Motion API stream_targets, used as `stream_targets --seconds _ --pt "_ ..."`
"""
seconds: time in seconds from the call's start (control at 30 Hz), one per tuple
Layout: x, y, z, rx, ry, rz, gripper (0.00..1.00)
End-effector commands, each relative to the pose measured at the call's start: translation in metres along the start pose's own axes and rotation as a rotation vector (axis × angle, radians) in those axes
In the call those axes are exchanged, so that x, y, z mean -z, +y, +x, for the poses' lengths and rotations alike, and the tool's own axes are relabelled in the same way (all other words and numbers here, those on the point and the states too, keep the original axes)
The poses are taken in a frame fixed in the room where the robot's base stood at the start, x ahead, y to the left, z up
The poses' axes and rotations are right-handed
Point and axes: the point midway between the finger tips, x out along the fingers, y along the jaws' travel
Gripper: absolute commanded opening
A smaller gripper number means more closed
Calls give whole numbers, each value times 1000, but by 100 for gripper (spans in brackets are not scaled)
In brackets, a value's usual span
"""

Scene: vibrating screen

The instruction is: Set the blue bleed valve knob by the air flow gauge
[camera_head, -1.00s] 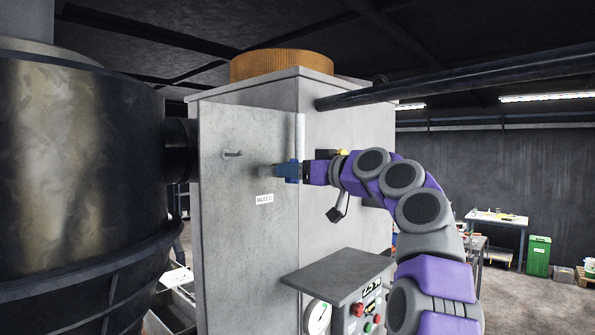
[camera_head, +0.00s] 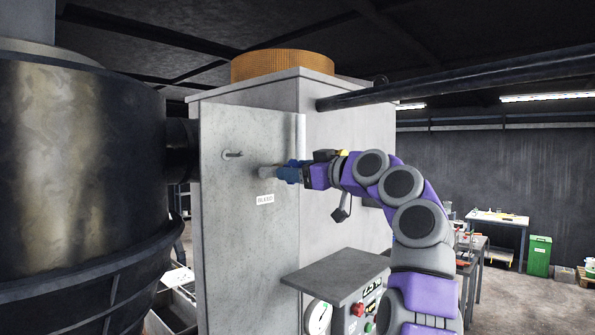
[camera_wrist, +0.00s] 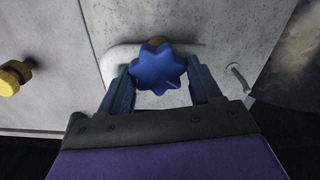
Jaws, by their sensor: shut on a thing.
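The blue bleed valve knob (camera_wrist: 159,68) is a lobed star shape on the grey cabinet face, in the middle of the wrist view. My gripper (camera_wrist: 160,84) has one finger on each side of it and is shut on it. In the head view my gripper (camera_head: 289,173) is at the cabinet's front panel, above the label reading BLEED (camera_head: 265,199), and covers most of the knob. The gauge (camera_head: 317,318) by the control panel is mostly cut off at the bottom of the head view, and its reading cannot be made out.
A small handle (camera_head: 233,155) sticks out of the panel to the left of the knob. A yellow knob (camera_wrist: 12,77) shows at the left of the wrist view. A control box (camera_head: 340,275) with a red button is below my arm. A dark pipe (camera_head: 455,78) runs above it.

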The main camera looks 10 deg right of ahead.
Motion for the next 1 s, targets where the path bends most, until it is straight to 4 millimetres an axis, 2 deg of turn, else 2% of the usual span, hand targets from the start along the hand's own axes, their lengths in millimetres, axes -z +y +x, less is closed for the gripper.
stream_targets --seconds 0.2,0.23,0.47,0.77,0.87,1.0 --pt "0 0 0 -1 0 0 33" --pt "0 0 0 -1 0 1 65" --pt "1 0 -1 -1 0 0 87" --pt "1 -1 -4 0 0 0 87" --pt "0 -1 -13 0 1 -1 87" --pt "0 -1 -40 -5 5 -2 87"
